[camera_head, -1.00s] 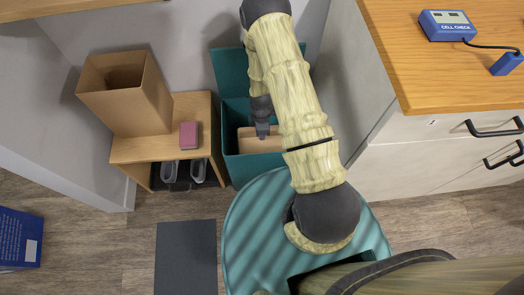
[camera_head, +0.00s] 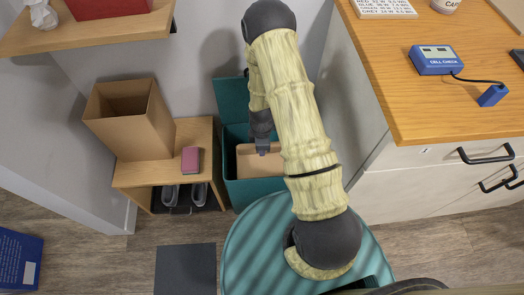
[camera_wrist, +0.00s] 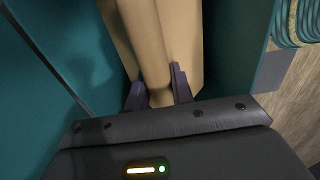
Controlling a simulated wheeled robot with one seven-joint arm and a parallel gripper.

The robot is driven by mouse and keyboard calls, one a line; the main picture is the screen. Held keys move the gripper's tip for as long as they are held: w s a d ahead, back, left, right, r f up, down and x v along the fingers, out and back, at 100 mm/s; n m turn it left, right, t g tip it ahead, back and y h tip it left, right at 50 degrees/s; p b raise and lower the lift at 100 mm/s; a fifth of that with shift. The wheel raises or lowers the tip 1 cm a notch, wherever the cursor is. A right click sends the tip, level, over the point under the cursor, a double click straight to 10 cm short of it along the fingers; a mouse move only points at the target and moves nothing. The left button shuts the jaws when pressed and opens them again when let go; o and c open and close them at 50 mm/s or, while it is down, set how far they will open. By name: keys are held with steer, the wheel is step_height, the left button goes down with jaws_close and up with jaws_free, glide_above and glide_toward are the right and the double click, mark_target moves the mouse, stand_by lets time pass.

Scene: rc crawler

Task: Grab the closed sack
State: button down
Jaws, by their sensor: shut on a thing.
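The closed sack (camera_head: 246,160) is a tan, paper-like bag inside the teal bin (camera_head: 262,192) in the head view. In the wrist view, the sack (camera_wrist: 160,45) rises between the fingers, with its folded edge pinched. My gripper (camera_head: 262,150) reaches down into the bin. In the wrist view, my gripper (camera_wrist: 158,92) has its two dark purple fingers shut on the sack's edge. The lower part of the sack is hidden by the bin walls and my arm.
An open cardboard box (camera_head: 128,118) and a pink block (camera_head: 190,160) stand on a small wooden bench (camera_head: 140,172) left of the bin. A wooden-topped cabinet (camera_head: 440,120) stands close on the right. A shelf (camera_head: 90,36) overhangs at upper left.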

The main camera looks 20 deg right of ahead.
steer(key=shift+d+r+p, duration=0.1)
steer(key=shift+r+p, duration=0.2)
steer(key=shift+r, duration=1.25)
